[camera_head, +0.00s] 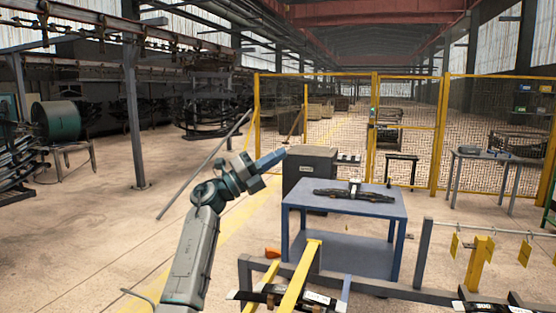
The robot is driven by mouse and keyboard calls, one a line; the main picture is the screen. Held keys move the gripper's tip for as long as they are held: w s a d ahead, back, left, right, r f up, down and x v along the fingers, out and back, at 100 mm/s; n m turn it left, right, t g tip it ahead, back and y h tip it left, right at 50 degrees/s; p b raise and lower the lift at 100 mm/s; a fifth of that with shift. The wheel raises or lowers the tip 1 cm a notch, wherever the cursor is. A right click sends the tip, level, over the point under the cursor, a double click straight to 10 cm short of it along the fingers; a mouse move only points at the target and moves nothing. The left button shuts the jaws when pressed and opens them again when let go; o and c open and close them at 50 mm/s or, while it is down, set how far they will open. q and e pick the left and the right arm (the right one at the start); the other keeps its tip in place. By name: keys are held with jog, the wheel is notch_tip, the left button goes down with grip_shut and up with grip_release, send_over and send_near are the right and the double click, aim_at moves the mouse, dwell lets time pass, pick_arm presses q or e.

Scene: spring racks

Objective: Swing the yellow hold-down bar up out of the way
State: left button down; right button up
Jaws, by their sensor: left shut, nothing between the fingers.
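A yellow bar (299,278) shows at the bottom centre, running from the lower edge away toward the blue table. It passes over a dark leaf spring (262,296) with white labels in a dark rack (375,287). The near end of the bar is cut off by the picture edge. My left gripper (284,152) is shut and empty, held up in the air to the left of and above the bar, apart from it. It points up and to the right. My right gripper is not in view.
A blue table (347,202) with a dark leaf spring on top (356,193) stands behind the rack. A grey cabinet (309,165) is behind it. A yellow post (480,262) and a rail with yellow tags (490,229) are at right.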

pick_arm(q)
jog(key=shift+w+d+r+p, duration=0.2)
jog(key=shift+w+r+p, duration=0.2)
jog(key=shift+w, duration=0.25)
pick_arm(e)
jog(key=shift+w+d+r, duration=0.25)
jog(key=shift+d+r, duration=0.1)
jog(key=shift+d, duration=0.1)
pick_arm(q)
jog(key=shift+s+a+r, duration=0.1)
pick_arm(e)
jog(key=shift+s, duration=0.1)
